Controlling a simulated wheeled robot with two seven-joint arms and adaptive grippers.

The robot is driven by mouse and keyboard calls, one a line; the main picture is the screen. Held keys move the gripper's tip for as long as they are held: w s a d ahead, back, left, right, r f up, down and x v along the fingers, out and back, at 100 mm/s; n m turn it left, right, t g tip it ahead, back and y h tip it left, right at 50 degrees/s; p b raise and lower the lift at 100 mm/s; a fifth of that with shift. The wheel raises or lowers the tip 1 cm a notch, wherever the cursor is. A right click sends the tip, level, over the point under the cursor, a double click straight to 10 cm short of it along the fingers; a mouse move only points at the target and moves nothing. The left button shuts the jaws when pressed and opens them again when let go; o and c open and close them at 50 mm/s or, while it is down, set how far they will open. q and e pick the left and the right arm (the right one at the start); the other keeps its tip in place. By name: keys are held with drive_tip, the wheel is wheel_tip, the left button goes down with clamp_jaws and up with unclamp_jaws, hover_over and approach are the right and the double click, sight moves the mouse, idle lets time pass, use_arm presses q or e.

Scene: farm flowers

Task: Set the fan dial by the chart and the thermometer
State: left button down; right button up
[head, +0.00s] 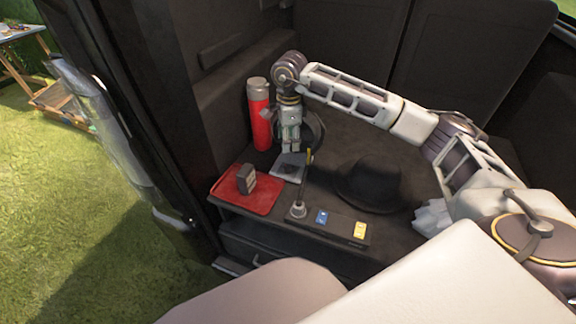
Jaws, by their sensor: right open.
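My right gripper (291,147) points down over the far left part of the dark surface, its jaws open and seemingly empty. It is just above a small grey flat piece (287,166); I cannot tell whether they touch. I cannot make out which thing is the dial, chart or thermometer. My left gripper is out of view.
A red flask (260,118) with a grey cap stands left of the gripper. A red tray (262,203) holds a small dark box (246,179). A dark post (130,95) bounds the left.

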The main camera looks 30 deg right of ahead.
sight(288, 167)
drive_tip(key=f, duration=0.8)
drive_tip(key=f+b, duration=0.1)
drive_tip(key=f, duration=0.3)
drive_tip(key=shift+w+d, duration=0.1)
drive_tip(key=shift+w, duration=0.2)
drive_tip(key=shift+f, duration=0.5)
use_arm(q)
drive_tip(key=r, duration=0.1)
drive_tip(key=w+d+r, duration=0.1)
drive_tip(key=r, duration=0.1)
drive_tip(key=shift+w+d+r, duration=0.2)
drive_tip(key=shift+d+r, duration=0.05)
use_arm(e)
drive_tip(key=shift+f, duration=0.1)
drive_tip(key=c, duration=1.1)
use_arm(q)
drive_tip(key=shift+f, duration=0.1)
use_arm(e)
drive_tip(key=shift+o, duration=0.2)
